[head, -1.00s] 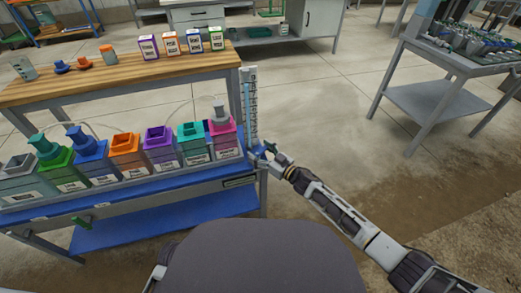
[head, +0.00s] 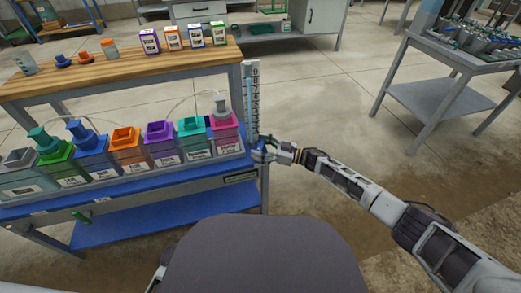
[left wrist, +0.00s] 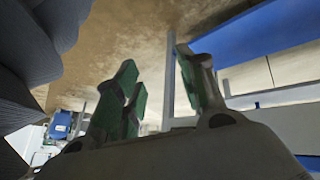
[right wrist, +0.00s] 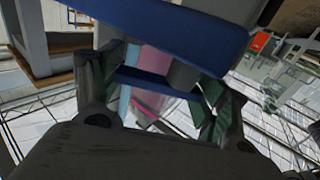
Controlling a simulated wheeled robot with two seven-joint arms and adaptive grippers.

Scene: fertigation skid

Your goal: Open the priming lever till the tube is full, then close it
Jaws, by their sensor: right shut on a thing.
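The clear sight tube with its white numbered scale (head: 252,100) stands upright at the right end of the blue skid. A light blue column shows along its left side; its exact level is too small to read. The blue priming lever (head: 267,143) is near the tube's foot, mostly hidden by my right gripper (head: 274,151). In the right wrist view, a blue bar (right wrist: 158,84) runs between my right gripper's green-padded fingers, which are shut on it. My left gripper (left wrist: 158,88) is open and empty in the left wrist view, below the skid; the head view hides its fingers.
Several dosing containers with coloured tops stand in a row on the skid (head: 110,193), the pink one (head: 225,133) nearest the tube. A wooden bench (head: 120,75) is behind. A grey table (head: 450,95) is at right. The floor between is clear.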

